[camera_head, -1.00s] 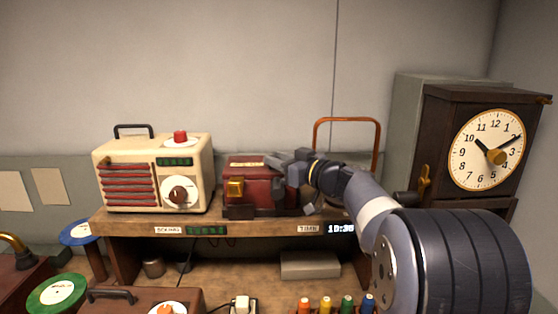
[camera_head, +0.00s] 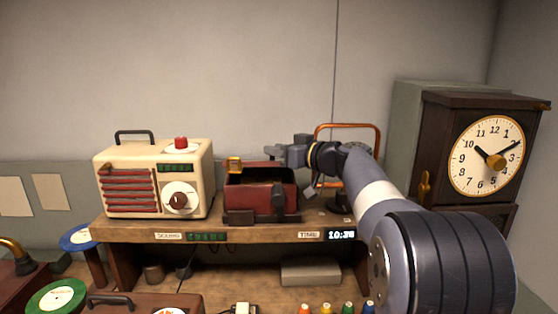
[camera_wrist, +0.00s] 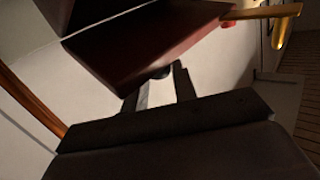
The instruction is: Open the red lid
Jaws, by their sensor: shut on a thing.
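The red box (camera_head: 258,197) stands on the wooden shelf between the radio and the orange-brown frame. Its red lid (camera_head: 258,164) is raised, and the dark inside shows. A gold latch (camera_head: 234,164) sits up at the lid's left front. My gripper (camera_head: 274,152) is at the raised lid's right side. In the wrist view the lid (camera_wrist: 150,40) is a dark red slab just beyond my fingers. The fingers are closed around a small dark round knob (camera_wrist: 160,72) at the lid's edge; the exact contact is partly hidden.
A cream radio (camera_head: 155,178) stands left of the box. An orange-brown frame (camera_head: 347,126) rises behind my wrist. A dark wooden clock (camera_head: 486,154) stands at the right. Free space lies above the box, in front of the bare wall (camera_head: 240,70).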

